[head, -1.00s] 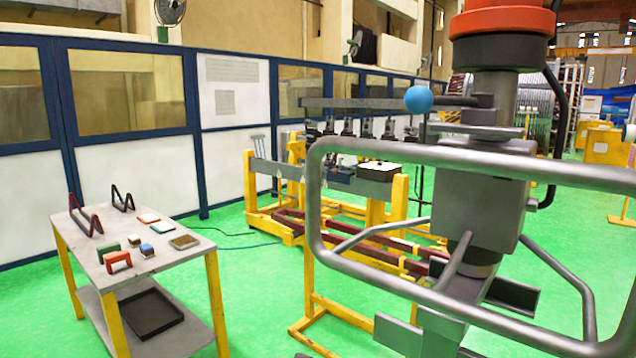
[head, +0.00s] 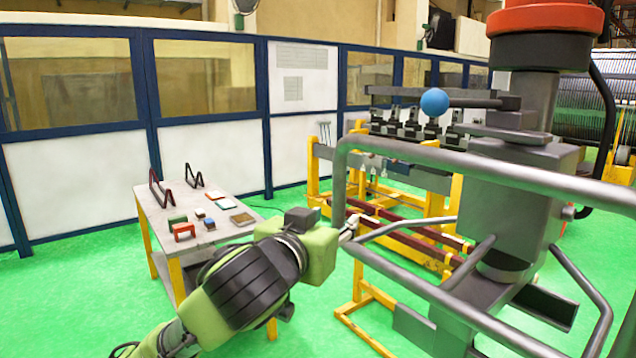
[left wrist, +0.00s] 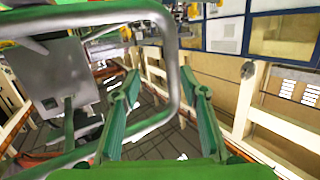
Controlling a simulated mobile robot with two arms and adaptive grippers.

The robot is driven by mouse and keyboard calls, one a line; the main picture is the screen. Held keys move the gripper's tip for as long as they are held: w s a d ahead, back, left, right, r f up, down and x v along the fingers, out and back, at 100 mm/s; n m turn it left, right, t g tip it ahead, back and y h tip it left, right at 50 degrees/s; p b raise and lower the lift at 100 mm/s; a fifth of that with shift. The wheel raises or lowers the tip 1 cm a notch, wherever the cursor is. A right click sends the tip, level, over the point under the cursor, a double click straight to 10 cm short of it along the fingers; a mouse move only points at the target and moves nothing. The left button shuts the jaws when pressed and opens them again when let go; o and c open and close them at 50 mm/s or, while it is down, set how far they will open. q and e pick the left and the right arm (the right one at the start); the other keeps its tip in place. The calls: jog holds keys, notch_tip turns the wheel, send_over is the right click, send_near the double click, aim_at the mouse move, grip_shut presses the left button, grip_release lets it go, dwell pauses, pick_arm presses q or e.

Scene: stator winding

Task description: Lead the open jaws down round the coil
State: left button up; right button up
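My left gripper (head: 350,228) reaches in from the lower left in the head view, close to the lower left corner of a grey tubular frame (head: 338,190). In the left wrist view its two green fingers (left wrist: 166,92) stand apart, open, with nothing clearly held. The frame's grey tube (left wrist: 172,60) passes between the fingers in that picture; I cannot tell how far beyond them it lies. Dark red (head: 160,190) and black (head: 194,176) bent loops, which may be coils, stand on the table, well away from the gripper. My right gripper is not in view.
The grey table (head: 148,212) with several small blocks stands left. The grey machine (head: 515,200) with a blue ball (head: 435,101) fills the right. A yellow stand (head: 312,170) with dark red bars is behind. Green floor (head: 70,280) lies clear at the left.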

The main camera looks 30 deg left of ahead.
pick_arm(q)
jog(key=n+t+y, duration=0.1)
send_near(337, 165)
jog(key=s, duration=0.2)
jog(key=p+x, duration=0.1)
jog(key=x, duration=0.3)
jog(key=p+x, duration=0.1)
jog(key=x, duration=0.3)
jog(key=p+x, duration=0.1)
jog(key=x, duration=0.3)
jog(key=shift+w+d+r+p, duration=0.1)
jog(key=shift+w+d+p, duration=0.15)
jog(key=shift+p, duration=0.1)
jog(key=shift+w+a, duration=0.15)
jog(key=shift+w, duration=0.55)
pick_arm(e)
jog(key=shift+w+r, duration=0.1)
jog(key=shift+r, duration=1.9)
pick_arm(q)
grip_shut()
